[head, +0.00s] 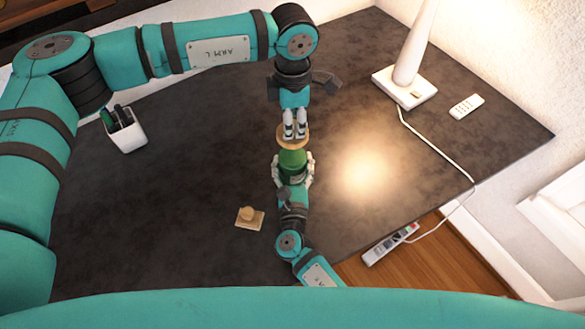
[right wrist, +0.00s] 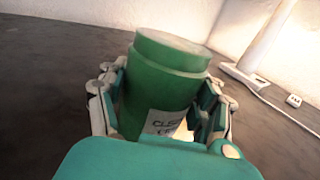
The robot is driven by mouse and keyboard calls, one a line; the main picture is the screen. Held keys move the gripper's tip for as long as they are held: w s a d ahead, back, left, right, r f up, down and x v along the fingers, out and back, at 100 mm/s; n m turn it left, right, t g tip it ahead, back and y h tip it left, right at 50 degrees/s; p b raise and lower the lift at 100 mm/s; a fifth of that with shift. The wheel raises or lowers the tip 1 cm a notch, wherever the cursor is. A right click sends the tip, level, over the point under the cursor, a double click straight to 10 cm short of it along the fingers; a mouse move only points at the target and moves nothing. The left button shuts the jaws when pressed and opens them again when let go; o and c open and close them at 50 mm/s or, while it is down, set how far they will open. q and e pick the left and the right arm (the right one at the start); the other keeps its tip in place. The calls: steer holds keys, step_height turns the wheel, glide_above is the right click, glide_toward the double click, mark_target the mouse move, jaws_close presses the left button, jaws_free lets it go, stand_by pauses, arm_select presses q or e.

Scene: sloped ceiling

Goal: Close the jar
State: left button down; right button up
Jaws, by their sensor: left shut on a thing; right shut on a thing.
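A green jar (head: 292,158) stands near the middle of the dark table in the head view. My right gripper (head: 293,166) is shut around its sides. In the right wrist view the jar (right wrist: 165,85) fills the middle, slightly tilted in the picture, with a partly hidden white label. My left gripper (head: 295,134) is shut on a round wooden lid (head: 292,146), just beyond the jar's top in the head view. The lid does not show in the right wrist view. I cannot tell the exact gap between lid and jar.
A square wooden piece with a knob (head: 250,217) lies left of my right arm. A white pen cup (head: 126,133) stands at the left. A white lamp (head: 405,85), a small remote (head: 466,106) and a cable are at the right. A power strip (head: 390,244) lies by the table's right edge.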

arm_select(q)
glide_above(293, 155)
steer(key=shift+w+f, duration=0.1)
steer(key=shift+f, duration=2.4)
steer(key=shift+f, duration=0.1)
steer(key=shift+f, duration=0.8)
steer(key=shift+f, duration=0.65)
steer(key=c, duration=1.1)
jaws_free()
step_height(293, 155, up, 12)
